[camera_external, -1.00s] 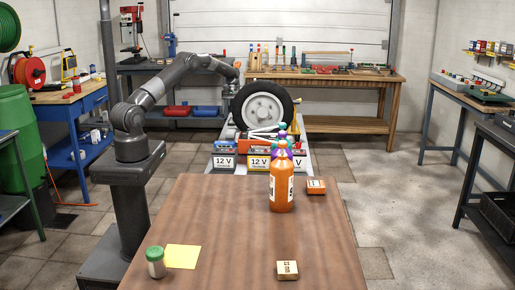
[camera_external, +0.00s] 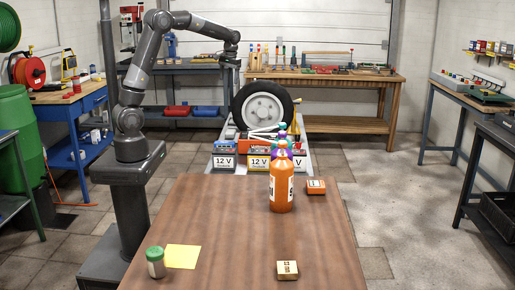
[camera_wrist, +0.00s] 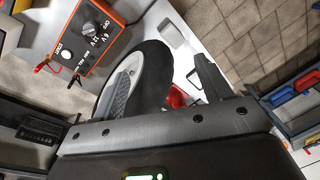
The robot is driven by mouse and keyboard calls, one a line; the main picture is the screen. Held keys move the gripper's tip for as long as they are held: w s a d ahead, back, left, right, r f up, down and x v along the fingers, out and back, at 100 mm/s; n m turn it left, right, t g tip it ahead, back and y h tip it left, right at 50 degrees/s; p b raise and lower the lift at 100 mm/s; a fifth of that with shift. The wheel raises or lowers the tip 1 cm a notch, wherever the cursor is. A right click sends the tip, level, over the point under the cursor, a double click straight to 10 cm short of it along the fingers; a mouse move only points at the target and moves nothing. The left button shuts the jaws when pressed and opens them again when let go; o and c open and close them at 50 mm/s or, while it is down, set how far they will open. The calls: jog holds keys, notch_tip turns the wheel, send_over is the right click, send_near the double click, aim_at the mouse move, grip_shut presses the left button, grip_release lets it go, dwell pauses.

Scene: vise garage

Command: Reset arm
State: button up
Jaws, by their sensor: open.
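My arm is raised on the left in the external view, with the upper link slanting up and the forearm reaching right. My gripper (camera_external: 229,60) is at its end, high above the tyre and in front of the back wall. Its fingers are too small to make out there. In the wrist view my gripper (camera_wrist: 162,80) shows two spread fingers with nothing held between them. The wheel with a black tyre (camera_external: 262,106) stands below it, and part of the tyre (camera_wrist: 153,73) shows behind the fingers in the wrist view.
Several 12 V batteries (camera_external: 223,163) sit before the wheel. Air around the gripper looks clear.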

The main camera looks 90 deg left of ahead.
jog(key=s+d+r+m+t, duration=0.1)
jog(key=d+r+m+t, duration=0.15)
jog(key=d, duration=1.05)
jog(key=s+d+r+m+t, duration=0.15)
jog(key=d+r+m, duration=0.25)
jog(key=d, duration=0.8)
jog(key=s+d+f+m+t, duration=0.1)
jog(key=s+d+m, duration=0.1)
jog(key=s+d, duration=0.3)
jog(key=s+d+f+m+t+h, duration=0.1)
jog(key=s+d+f+m, duration=0.1)
jog(key=s+d, duration=0.4)
jog(key=d+m, duration=0.1)
jog(key=d, duration=0.4)
jog(key=shift+s+d+f+m+t, duration=0.25)
jog(key=shift+s+m+t, duration=0.05)
jog(key=shift+m, duration=0.05)
